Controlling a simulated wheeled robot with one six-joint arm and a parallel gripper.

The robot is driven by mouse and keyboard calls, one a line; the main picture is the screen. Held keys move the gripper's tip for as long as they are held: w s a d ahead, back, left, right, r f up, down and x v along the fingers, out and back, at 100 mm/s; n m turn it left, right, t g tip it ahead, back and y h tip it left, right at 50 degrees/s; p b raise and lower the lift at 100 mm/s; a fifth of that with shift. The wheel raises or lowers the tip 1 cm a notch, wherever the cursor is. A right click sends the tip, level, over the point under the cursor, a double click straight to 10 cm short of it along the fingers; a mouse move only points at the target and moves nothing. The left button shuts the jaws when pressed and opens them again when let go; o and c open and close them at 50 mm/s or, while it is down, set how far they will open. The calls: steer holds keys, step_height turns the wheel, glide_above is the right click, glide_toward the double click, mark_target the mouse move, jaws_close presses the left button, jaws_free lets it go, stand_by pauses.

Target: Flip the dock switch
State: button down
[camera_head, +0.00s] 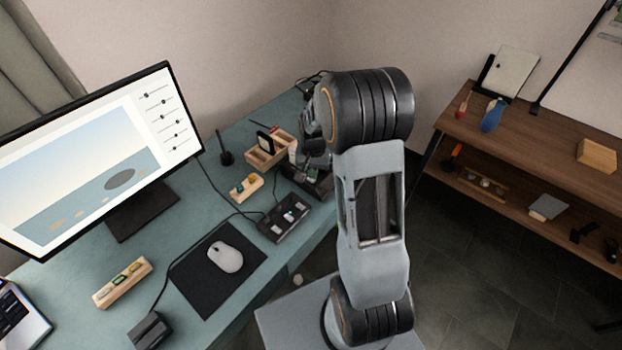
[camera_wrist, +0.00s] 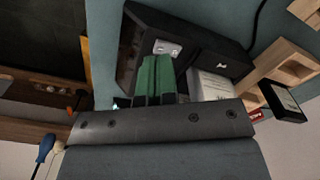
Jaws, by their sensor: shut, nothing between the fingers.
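The dock is a dark box with a sloped face in the wrist view (camera_wrist: 212,42). It also shows in the head view (camera_head: 322,188), partly hidden behind my arm. A small silver switch plate (camera_wrist: 168,47) sits on its face. My gripper (camera_wrist: 156,62) is shut and empty, its two green fingers side by side. The fingertips appear just below the switch plate in the wrist view; I cannot tell whether they touch it. In the head view my gripper is mostly hidden by the arm.
A white box (camera_wrist: 212,84) stands close beside the fingers. A wooden organizer (camera_head: 265,158) is behind the dock. A black control box (camera_head: 285,218), a mouse (camera_head: 225,257) and a monitor (camera_head: 100,150) stand on the teal desk. A brown shelf (camera_head: 540,150) is at right.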

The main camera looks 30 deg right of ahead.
steer(key=shift+f+b, duration=1.05)
steer(key=shift+f, duration=0.3)
stand_by(1.0)
steer(key=shift+r, duration=0.1)
steer(key=shift+r+p, duration=2.65)
steer(key=shift+r, duration=0.8)
